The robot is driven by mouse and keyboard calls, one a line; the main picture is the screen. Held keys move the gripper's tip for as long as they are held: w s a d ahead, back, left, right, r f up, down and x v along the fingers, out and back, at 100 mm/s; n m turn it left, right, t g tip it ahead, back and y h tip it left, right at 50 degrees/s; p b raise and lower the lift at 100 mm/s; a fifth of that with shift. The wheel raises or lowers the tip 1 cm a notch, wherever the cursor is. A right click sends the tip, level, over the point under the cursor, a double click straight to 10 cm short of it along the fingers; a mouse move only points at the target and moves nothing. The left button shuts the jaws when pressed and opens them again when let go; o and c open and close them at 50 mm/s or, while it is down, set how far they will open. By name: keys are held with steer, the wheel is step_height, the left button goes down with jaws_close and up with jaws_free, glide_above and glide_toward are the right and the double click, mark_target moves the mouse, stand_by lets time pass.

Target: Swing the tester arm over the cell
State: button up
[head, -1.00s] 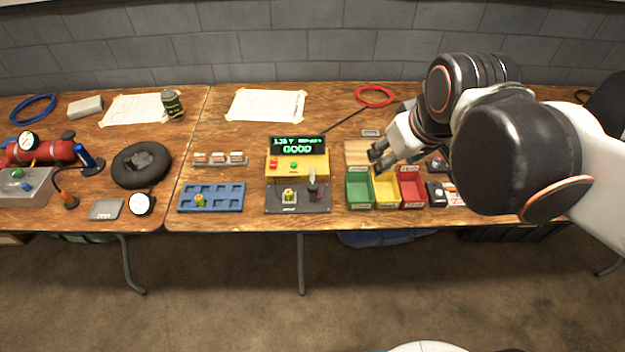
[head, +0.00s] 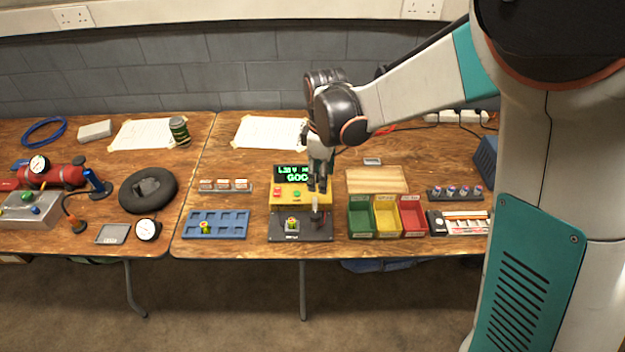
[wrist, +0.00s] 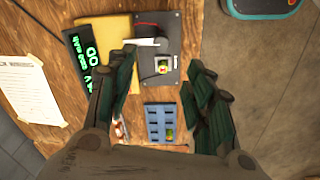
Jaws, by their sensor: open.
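The tester has a yellow box (head: 289,203), a green-lit display (head: 288,173) reading partly "GOOD", and a dark base plate (head: 302,231). A small yellow-green cell (head: 292,224) stands in the plate's holder; it also shows in the wrist view (wrist: 163,65). The tester arm (head: 316,212), with a pale upright handle, is at the plate's right, beside the cell and not over it. My gripper (head: 317,187) is open, pointing down just above the handle. In the wrist view, my gripper (wrist: 163,62) frames the plate between its fingers; the handle is partly hidden there.
A blue tray (head: 232,216) with another cell (head: 205,228) lies left of the tester. Green (head: 361,232), yellow (head: 386,232) and red (head: 411,232) bins stand close on the right. Small labelled blocks (head: 223,184) sit behind the tray. A wooden board (head: 377,179) lies behind the bins.

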mark_target(315, 214)
steer(key=shift+n, duration=0.5)
steer(key=f+b, duration=0.1)
steer(key=f, duration=0.4)
steer(key=a+f+b, duration=0.1)
steer(key=f+b, duration=0.1)
steer(key=f, duration=0.3)
steer(key=f+b, duration=0.1)
steer(key=f, duration=0.4)
steer(key=shift+w+a+f, duration=0.2)
steer(key=shift+f, duration=0.15)
jaws_close()
